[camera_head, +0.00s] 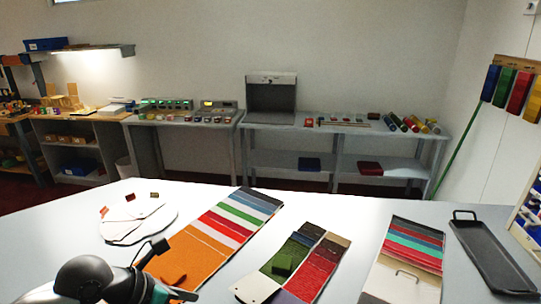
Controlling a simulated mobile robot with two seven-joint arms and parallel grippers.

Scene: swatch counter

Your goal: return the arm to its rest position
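My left arm (88,281), dark with teal rings, comes in at the bottom left, over the near left part of the white counter (345,208). Its dark end (150,254) lies in front of the orange end of a long striped swatch card (216,232). The fingers are too small and dark to tell open from shut, and nothing is clearly seen held. My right arm and gripper do not show.
A round white disc (120,231) with small swatches lies left. Red and green swatch strips (314,272), another striped swatch set (413,243) with a handle, and a black tray (489,258) lie right. Free counter shows between them. Grey benches (290,127) stand behind.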

